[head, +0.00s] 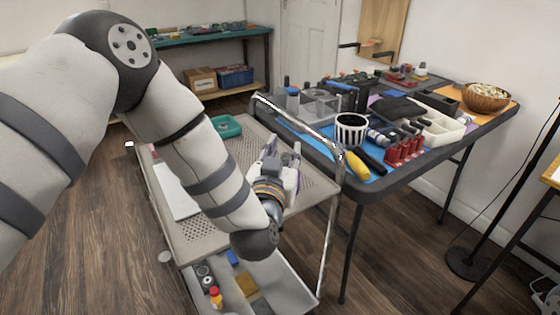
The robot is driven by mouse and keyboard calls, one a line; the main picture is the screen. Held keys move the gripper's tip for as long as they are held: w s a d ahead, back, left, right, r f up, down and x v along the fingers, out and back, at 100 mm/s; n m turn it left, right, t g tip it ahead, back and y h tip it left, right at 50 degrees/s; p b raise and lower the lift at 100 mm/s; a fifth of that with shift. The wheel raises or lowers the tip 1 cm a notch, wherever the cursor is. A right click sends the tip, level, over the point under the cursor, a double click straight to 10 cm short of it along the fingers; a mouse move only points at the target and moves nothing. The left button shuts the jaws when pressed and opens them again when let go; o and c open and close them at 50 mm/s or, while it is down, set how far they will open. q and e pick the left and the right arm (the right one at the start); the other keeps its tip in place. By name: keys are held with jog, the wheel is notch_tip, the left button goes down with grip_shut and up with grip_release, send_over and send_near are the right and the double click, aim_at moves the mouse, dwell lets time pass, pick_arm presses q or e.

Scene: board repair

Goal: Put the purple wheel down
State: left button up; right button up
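My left gripper (283,148) is over the top tray of the grey cart (240,143), at the tray's right side near the table. Its white body faces me, and its two fingers point away and stand apart. Purple patches (269,145) show at the fingers. I cannot tell whether they belong to the purple wheel or to the gripper, and the space between the fingers is mostly hidden. No whole purple wheel can be made out. My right gripper is out of view.
The cart's top holds a teal tray (226,126) and a white panel (177,190). Its perforated surface is partly bare.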

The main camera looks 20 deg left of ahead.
pick_arm(q)
jog(key=s+d, duration=0.1)
jog(key=s, duration=1)
jog(key=shift+s+d+p, duration=0.3)
jog(key=shift+s, duration=0.1)
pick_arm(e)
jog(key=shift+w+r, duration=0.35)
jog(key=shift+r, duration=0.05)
